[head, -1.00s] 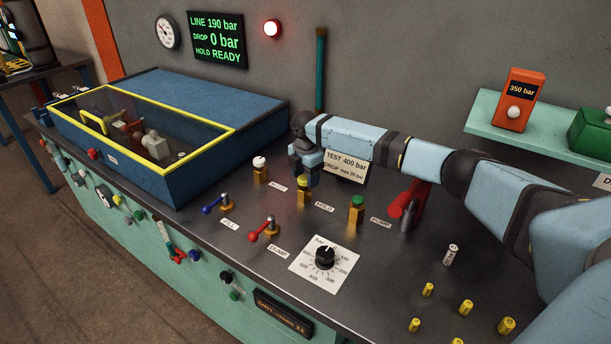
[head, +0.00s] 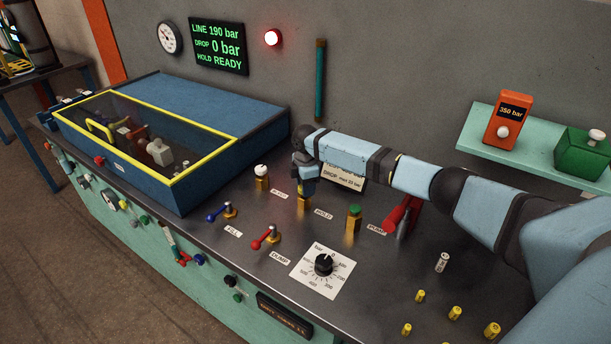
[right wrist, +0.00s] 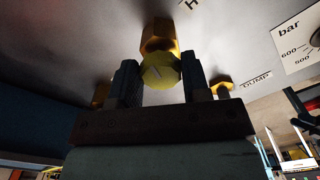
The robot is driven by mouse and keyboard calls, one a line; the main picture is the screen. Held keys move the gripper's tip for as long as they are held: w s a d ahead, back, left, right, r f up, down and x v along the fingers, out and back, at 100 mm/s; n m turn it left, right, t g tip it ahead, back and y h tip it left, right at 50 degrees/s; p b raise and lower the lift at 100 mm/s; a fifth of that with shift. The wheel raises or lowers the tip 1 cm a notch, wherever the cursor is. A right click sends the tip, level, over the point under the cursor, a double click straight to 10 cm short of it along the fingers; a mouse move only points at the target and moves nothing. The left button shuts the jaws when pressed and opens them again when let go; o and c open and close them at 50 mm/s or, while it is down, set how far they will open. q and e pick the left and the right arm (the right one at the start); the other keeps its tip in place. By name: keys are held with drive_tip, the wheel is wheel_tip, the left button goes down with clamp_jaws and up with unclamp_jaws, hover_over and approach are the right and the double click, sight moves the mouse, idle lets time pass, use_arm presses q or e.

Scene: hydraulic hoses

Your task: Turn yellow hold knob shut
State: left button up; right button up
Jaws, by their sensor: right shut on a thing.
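The yellow hold knob (right wrist: 161,71) is between the two fingers of my right gripper (right wrist: 159,82) in the right wrist view. It sits on a brass valve body (right wrist: 158,32). In the head view my right gripper (head: 305,190) comes down over the HOLD valve (head: 304,206) and hides the knob, leaving only part of the brass body in sight. The right gripper is shut on the knob. The wall display (head: 218,46) reads LINE 190 bar, DROP 0 bar, HOLD READY. My left gripper is in neither view.
A white-topped valve (head: 261,178) stands left of the gripper and a green-topped valve (head: 353,223) right of it. The blue FILL lever (head: 220,213) and red DUMP lever (head: 267,238) are in front. A red PUMP handle (head: 402,213) stands to the right, near my forearm.

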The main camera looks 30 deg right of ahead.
drive_tip(key=m+p, duration=0.3)
drive_tip(key=m, duration=0.1)
drive_tip(key=m+p, duration=0.1)
drive_tip(key=p, duration=0.1)
drive_tip(key=shift+s+a+r+m+p, duration=0.1)
drive_tip(key=shift+r+m+p, duration=0.2)
drive_tip(key=shift+m, duration=0.1)
drive_tip(key=shift+f+m+p, duration=0.1)
drive_tip(key=shift+m+p, duration=0.25)
drive_tip(key=shift+m, duration=0.05)
drive_tip(key=shift+m+p, duration=0.4)
drive_tip(key=m+p, duration=0.2)
drive_tip(key=shift+m, duration=0.3)
drive_tip(key=shift+f+m+p, duration=0.1)
drive_tip(key=shift+m+p, duration=0.3)
drive_tip(key=shift+m, duration=0.6)
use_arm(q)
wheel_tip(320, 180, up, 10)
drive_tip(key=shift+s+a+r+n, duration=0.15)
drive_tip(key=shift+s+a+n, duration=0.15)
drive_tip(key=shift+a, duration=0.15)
use_arm(e)
drive_tip(key=shift+m, duration=0.6)
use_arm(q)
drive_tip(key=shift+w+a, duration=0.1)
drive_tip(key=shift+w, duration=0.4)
use_arm(e)
drive_tip(key=shift+m, duration=0.3)
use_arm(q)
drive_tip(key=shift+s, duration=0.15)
